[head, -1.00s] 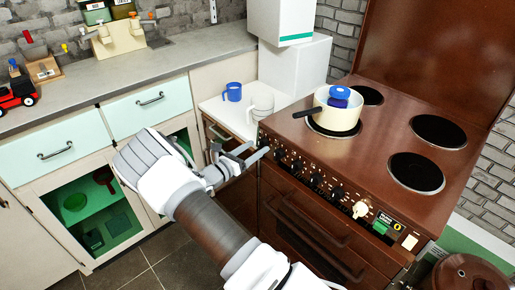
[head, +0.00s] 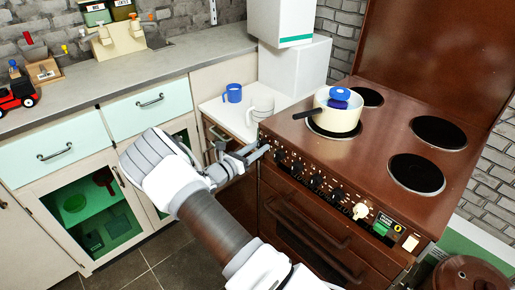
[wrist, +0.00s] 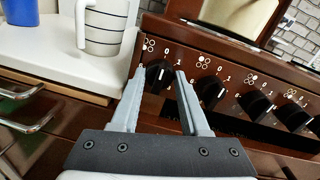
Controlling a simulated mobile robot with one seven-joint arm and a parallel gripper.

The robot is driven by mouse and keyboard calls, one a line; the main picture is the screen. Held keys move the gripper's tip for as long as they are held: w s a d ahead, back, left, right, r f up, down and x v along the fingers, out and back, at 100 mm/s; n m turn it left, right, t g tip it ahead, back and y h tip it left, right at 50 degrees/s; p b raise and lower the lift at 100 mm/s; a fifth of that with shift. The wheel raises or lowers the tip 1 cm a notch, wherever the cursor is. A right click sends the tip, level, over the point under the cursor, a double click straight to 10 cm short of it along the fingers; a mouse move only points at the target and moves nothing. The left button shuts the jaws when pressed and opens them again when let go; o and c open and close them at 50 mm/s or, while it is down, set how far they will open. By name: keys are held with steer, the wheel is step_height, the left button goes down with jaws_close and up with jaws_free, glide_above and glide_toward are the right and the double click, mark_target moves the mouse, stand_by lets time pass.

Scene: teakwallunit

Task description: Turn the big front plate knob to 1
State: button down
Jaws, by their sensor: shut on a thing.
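The stove's front panel carries a row of black knobs with white pointer lines and printed numbers. My gripper (wrist: 160,73) has one finger on each side of the leftmost knob (wrist: 158,78) and is shut on it. That knob's white line points up and slightly right, near the 1 at its upper right. The second knob (wrist: 210,90) is just right of the right finger. In the head view my gripper (head: 257,153) is at the left end of the panel, and its fingers hide the held knob. I cannot tell from the small plate symbols which plate each knob serves.
A cream pot (head: 337,118) with a blue item in it stands on the stove, its dark handle pointing left. A striped mug (wrist: 103,25) and a blue mug (head: 233,92) stand on the white counter left of the panel. The oven handle (head: 310,228) runs below.

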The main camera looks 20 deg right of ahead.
steer(key=shift+m, duration=0.3)
steer(key=m+b, duration=0.2)
steer(key=m, duration=0.2)
steer(key=shift+f, duration=0.2)
steer(key=shift+m+h+b, duration=0.3)
steer(key=shift+m+b, duration=0.7)
steer(key=shift+m, duration=1.2)
steer(key=shift+c, duration=2)
jaws_free()
steer(key=shift+r, duration=0.1)
steer(key=shift+a, duration=0.1)
steer(key=p+v, duration=0.2)
steer(key=v, duration=1.5)
steer(key=shift+s, duration=0.15)
